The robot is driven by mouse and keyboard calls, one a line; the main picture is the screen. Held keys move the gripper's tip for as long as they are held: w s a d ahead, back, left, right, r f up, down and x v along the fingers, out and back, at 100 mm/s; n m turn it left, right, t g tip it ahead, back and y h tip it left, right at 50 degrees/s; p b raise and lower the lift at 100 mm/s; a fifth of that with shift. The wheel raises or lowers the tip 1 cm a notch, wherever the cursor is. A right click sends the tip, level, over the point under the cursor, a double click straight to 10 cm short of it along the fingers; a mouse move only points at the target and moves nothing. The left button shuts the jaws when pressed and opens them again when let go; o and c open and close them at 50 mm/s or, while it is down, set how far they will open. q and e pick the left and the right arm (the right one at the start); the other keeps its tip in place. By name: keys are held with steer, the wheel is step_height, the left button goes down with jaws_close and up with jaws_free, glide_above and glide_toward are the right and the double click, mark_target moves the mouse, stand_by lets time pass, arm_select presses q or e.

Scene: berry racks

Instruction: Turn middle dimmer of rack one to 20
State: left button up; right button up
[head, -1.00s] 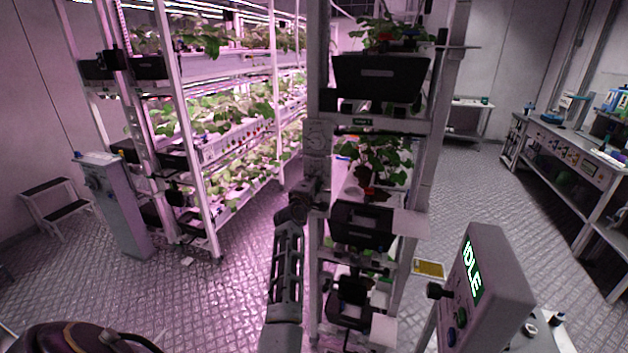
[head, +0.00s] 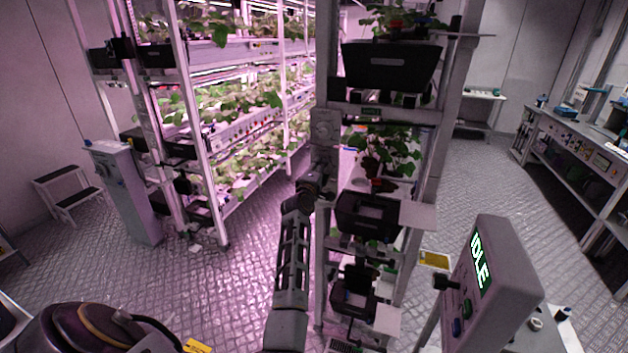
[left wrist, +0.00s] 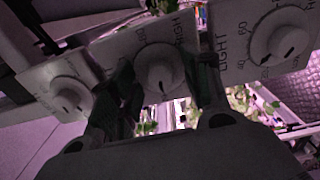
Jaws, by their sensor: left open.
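The wrist view shows a row of three white dimmer panels with round knobs. The middle dimmer knob (left wrist: 160,67) lies between the two dark fingers of my open left gripper (left wrist: 162,72). Its dark pointer mark points downward; the value there is unreadable. Whether the fingers touch the knob I cannot tell. The left knob (left wrist: 70,95) and right knob (left wrist: 275,40) are outside the fingers. In the head view my left arm reaches up to the front post of the near rack (head: 408,118), where the gripper is small and hard to make out. My right gripper is not in view.
A grey control box reading IDLE (head: 490,270) stands at the right front. Black bins (head: 392,66) and plants fill the near rack. A long lit plant rack (head: 232,52) stands behind at left, with a step stool (head: 66,192) beside it. The floor between is open.

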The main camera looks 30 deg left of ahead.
arm_select(q)
steer(key=shift+a+r+m+h+b, duration=0.15)
steer(key=shift+m+b, duration=0.8)
steer(key=shift+m, duration=3.6)
steer(key=shift+f+m+h+b, duration=0.15)
steer(key=shift+m+b, duration=0.85)
steer(key=shift+m, duration=3.6)
steer(key=shift+a+r+m+h+b, duration=0.15)
steer(key=shift+m+b, duration=0.8)
steer(key=shift+m, duration=3.6)
steer(key=shift+s+d, duration=0.1)
steer(key=shift+s, duration=0.05)
